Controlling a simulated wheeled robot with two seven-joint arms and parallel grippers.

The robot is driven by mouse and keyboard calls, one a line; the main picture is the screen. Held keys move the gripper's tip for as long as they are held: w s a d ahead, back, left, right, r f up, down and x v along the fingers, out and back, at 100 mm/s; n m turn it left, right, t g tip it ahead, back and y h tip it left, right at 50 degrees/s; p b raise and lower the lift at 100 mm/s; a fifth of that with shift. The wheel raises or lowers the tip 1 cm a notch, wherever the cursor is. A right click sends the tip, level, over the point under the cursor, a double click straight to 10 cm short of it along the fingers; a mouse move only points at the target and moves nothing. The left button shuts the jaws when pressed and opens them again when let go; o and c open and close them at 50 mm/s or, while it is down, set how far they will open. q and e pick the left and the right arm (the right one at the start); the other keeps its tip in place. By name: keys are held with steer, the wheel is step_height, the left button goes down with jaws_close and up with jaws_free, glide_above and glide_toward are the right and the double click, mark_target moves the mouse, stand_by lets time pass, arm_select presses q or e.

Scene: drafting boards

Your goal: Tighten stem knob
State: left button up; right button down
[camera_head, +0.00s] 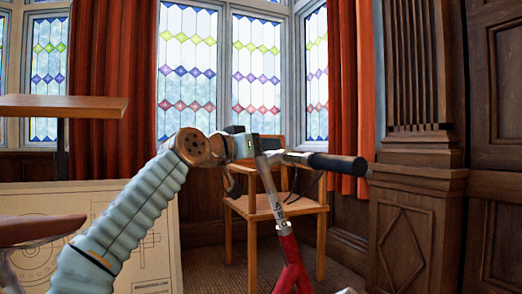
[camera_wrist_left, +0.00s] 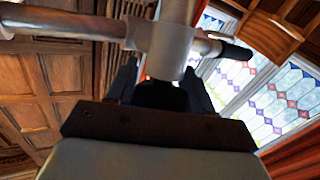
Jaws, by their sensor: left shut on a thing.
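A silver stem (camera_head: 266,170) rises from a red frame tube (camera_head: 292,268), tilted a little to the left. A handlebar with a black grip (camera_head: 338,163) reaches to the right from its top. In the left wrist view the silver stem clamp (camera_wrist_left: 165,48) and bar cross the top. My left gripper (camera_head: 242,144) is at the stem's top, its arm coming from the left. In the wrist view, its two dark fingers (camera_wrist_left: 161,88) stand on either side of a dark round piece, apparently the stem knob (camera_wrist_left: 160,96), just under the clamp. The knob is hidden in the head view.
A wooden armchair (camera_head: 262,206) stands behind the stem. A drafting board with a drawing (camera_head: 150,262) leans at the lower left, under a wooden tabletop (camera_head: 62,106). Dark carved panelling (camera_head: 410,225) is at the right. The space right of the black grip looks clear.

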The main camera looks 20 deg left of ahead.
arm_select(q)
steer(key=m+h, duration=0.2)
steer(key=h, duration=0.1)
steer(key=shift+m+g, duration=0.3)
steer(key=shift+g, duration=0.1)
steer(key=shift+s+d+m+g+h+p, duration=0.1)
steer(key=shift+m+g+h+p, duration=0.2)
steer(key=shift+m+h, duration=0.35)
steer(key=shift+s+d+m+g+h+p, duration=0.1)
steer(key=shift+m+g+h+p, duration=0.1)
steer(key=shift+m+g+h, duration=0.35)
steer(key=shift+h, duration=0.3)
steer(key=o, duration=1)
steer(key=shift+c, duration=0.2)
steer(key=b+v, duration=0.4)
steer(key=v, duration=0.9)
steer(key=shift+s+a+b, duration=0.2)
steer(key=shift+s+b, duration=0.1)
